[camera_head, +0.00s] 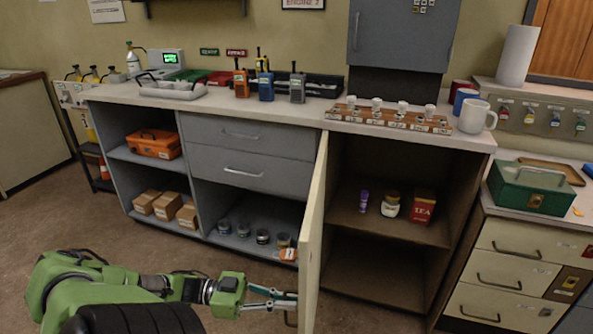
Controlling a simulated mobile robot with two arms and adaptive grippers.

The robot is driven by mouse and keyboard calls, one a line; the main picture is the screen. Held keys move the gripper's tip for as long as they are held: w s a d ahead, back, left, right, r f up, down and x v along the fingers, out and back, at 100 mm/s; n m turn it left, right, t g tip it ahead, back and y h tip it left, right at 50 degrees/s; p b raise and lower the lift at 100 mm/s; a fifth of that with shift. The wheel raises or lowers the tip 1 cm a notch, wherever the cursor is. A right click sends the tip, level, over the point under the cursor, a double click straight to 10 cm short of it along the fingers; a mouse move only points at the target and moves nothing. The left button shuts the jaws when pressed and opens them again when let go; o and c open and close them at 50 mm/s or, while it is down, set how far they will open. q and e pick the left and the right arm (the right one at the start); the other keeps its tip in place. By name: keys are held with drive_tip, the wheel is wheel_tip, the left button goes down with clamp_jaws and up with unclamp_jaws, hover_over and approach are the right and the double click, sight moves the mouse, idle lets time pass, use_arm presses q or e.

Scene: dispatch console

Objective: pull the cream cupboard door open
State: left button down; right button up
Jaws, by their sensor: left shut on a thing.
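The cream cupboard door (315,225) stands swung well out from the cupboard, seen nearly edge-on. The cupboard's inside (385,235) shows to the right of it, with a purple bottle (364,201), a jar (390,205) and a red tea tin (422,206) on its shelf. My left gripper (290,300) is at the left face of the door, low down, shut on the door's handle (291,317), which is mostly hidden by the fingers. My right gripper is not in view.
The counter (310,115) above holds radios, a rack of small cups (390,116) and mugs. Left of the door are drawers and open shelves with jars (262,236). A cream drawer unit (510,270) stands at the right. The floor at the left is clear.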

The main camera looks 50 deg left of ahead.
use_arm(q)
drive_tip(key=shift+s+a, duration=0.2)
drive_tip(key=shift+s, duration=0.05)
drive_tip(key=c, duration=2.5)
unclamp_jaws()
drive_tip(key=shift+a, duration=0.1)
drive_tip(key=v, duration=1.2)
